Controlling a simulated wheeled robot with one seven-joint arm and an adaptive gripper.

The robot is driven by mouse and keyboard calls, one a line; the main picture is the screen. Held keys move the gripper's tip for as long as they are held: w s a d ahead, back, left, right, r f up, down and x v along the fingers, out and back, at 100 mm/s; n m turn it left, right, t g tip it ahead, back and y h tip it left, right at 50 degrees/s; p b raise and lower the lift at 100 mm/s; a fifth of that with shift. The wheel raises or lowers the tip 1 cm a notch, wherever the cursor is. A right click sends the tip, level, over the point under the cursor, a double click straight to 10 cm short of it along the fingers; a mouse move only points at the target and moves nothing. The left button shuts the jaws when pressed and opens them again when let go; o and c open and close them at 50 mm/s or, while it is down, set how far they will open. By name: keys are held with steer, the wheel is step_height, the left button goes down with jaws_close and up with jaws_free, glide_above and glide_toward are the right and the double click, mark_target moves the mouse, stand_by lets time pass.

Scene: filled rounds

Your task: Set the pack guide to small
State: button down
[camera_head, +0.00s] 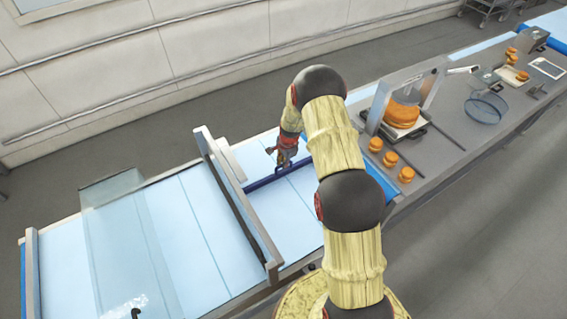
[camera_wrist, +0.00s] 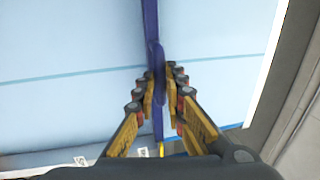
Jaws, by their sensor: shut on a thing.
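The pack guide (camera_head: 263,182) is a blue bar lying across the pale blue conveyor belt (camera_head: 170,215), to the right of a grey metal gantry. In the wrist view the guide (camera_wrist: 151,35) runs top to bottom through the middle. My gripper (camera_head: 283,163) is over the bar near its middle. In the wrist view my gripper (camera_wrist: 162,80) has its fingers on both sides of the guide's raised blue grip and is shut on it. Small white labels (camera_wrist: 80,160) show at the belt's near edge, their lettering too blurred to read, with a thin yellow mark (camera_wrist: 162,148) near the bar.
The metal gantry (camera_head: 240,205) stands left of the guide. A clear panel (camera_head: 125,235) lies further left. On the right, a grey counter (camera_head: 440,165) holds orange rounds (camera_head: 390,159), a framed stand with a large round (camera_head: 403,112), and a blue-rimmed bowl (camera_head: 486,107).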

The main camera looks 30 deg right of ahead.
stand_by(0.3)
steer(key=s+b, duration=0.6)
steer(key=s, duration=1.1)
steer(key=shift+d, duration=0.3)
steer(key=c, duration=1.8)
jaws_free()
steer(key=shift+c, duration=0.2)
step_height(320, 180, up, 12)
steer(key=s, duration=0.2)
steer(key=shift+s, duration=0.15)
steer(key=shift+f, duration=0.1)
